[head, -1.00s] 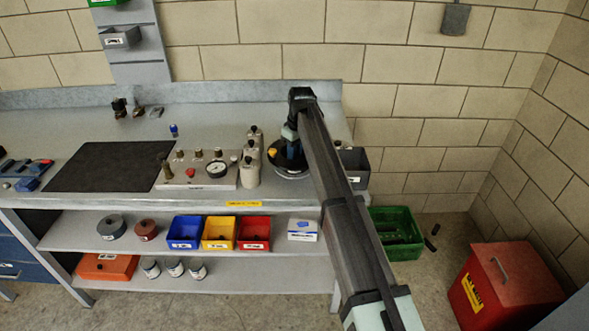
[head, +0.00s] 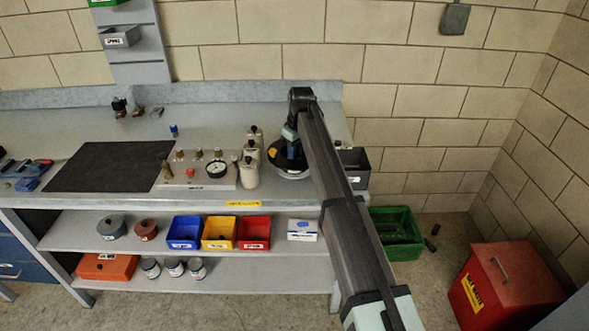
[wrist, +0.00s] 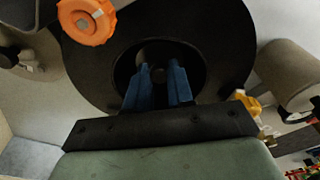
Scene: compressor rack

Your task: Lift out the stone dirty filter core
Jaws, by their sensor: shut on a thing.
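A round black housing (head: 285,168) stands near the right end of the bench; in the wrist view its wide black rim (wrist: 215,35) surrounds a central opening. A dark grey-black filter core (wrist: 155,53) shows in that opening, its lower part hidden. My gripper (wrist: 158,75) points into the opening with its two blue fingers shut on the core, one on each side. In the head view my gripper (head: 291,150) is over the housing, partly hidden by my arm. I cannot tell whether the core is raised.
An orange knob (wrist: 86,20) sits by the rim. Pale canisters (head: 250,165) and a gauge panel (head: 200,172) stand left of the housing; a dark grey bin (head: 354,168) is close on its right. A green crate (head: 380,252) and red waste box (head: 500,285) are on the floor.

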